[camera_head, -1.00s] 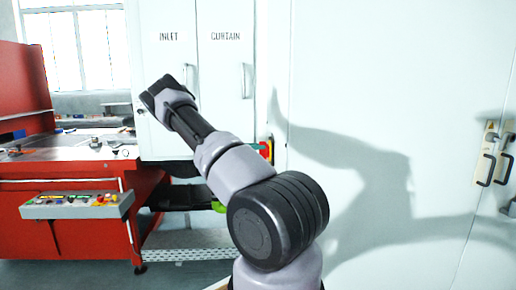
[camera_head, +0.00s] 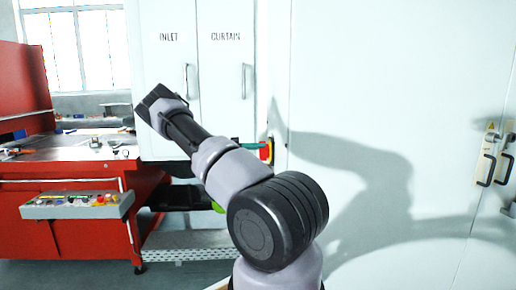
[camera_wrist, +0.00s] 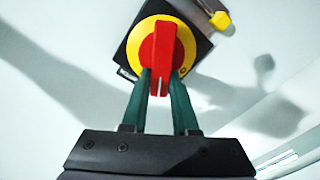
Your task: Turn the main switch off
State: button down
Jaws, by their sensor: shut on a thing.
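The main switch is a red bar handle (camera_wrist: 164,50) on a yellow round ring (camera_wrist: 146,36) over a dark square plate (camera_wrist: 196,36). In the wrist view the handle stands nearly upright. The two green fingers of my gripper (camera_wrist: 160,77) are shut on the handle's lower end, one on each side. In the head view the red switch (camera_head: 266,151) shows at the cabinet's edge, with a green finger of my gripper (camera_head: 252,146) reaching it. My arm hides the rest of the gripper there.
White cabinet doors marked INLET (camera_head: 165,80) and CURTAIN (camera_head: 225,70) stand behind my arm. A red machine with a button panel (camera_head: 75,206) is at the left. Black door handles (camera_head: 486,165) are at the far right. A yellow tag (camera_wrist: 220,20) hangs near the switch.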

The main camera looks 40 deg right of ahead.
jog(key=n, duration=0.3)
jog(key=f+n, duration=0.1)
jog(key=n, duration=0.3)
jog(key=f+n, duration=0.1)
jog(key=n, duration=0.3)
jog(key=shift+w+d, duration=0.2)
jog(key=shift+w, duration=0.2)
jog(key=shift+n, duration=0.5)
jog(key=c, duration=0.7)
grip_release()
jog(key=v, duration=1)
jog(key=shift+w+a, duration=0.2)
jog(key=shift+a, duration=0.1)
